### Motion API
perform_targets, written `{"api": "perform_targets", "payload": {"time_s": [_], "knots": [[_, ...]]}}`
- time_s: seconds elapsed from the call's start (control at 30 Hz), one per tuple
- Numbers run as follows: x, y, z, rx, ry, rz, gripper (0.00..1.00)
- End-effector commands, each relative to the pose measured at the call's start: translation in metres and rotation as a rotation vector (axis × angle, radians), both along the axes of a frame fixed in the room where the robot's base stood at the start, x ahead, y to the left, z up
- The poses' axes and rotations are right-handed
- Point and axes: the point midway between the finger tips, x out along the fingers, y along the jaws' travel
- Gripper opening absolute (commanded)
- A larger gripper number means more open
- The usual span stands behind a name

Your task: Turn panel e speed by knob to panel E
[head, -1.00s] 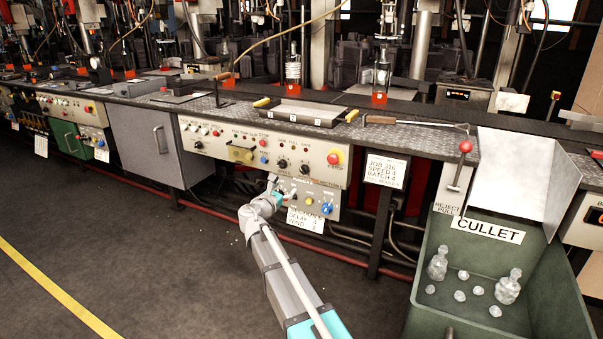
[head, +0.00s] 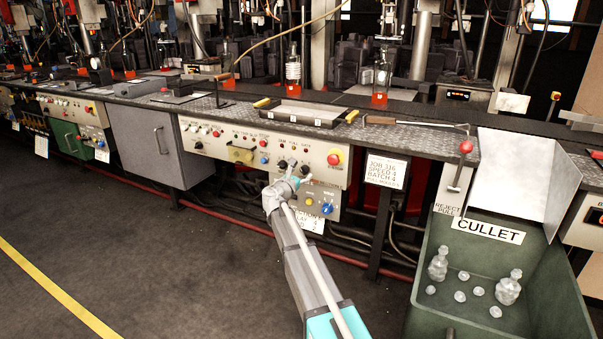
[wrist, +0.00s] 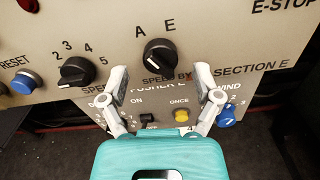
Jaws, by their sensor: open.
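The black speed-by knob (wrist: 159,55) sits on the beige panel, with the letters A and E above it and "SPEED BY" printed below. I cannot tell for sure which letter its pointer faces. My gripper (wrist: 160,78) is open and empty in the wrist view. Its two fingertips are spread left and right, just below the knob and not closed on it. In the head view my gripper (head: 297,178) is at the front of the panel, and its tip partly hides the knobs there.
A second black knob (wrist: 76,71) marked 2 to 5 is close on the left, with a blue reset button (wrist: 27,83) beyond it. Below are a yellow button (wrist: 181,115) and a blue knob (wrist: 227,116). A red E-stop (head: 335,158) is at the right.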

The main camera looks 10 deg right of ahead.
Motion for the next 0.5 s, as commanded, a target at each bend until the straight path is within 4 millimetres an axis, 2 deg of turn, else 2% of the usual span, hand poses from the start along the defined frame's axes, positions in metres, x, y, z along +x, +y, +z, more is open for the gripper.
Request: {"api": "perform_targets", "payload": {"time_s": [0.03, 0.2, 0.5], "knots": [[0.007, -0.003, 0.0, 0.0, 0.0, 0.0, 0.82], [0.015, -0.01, 0.0, 0.0, 0.0, 0.0, 0.82], [0.017, -0.012, 0.0, 0.0, 0.0, 0.0, 0.82]]}}
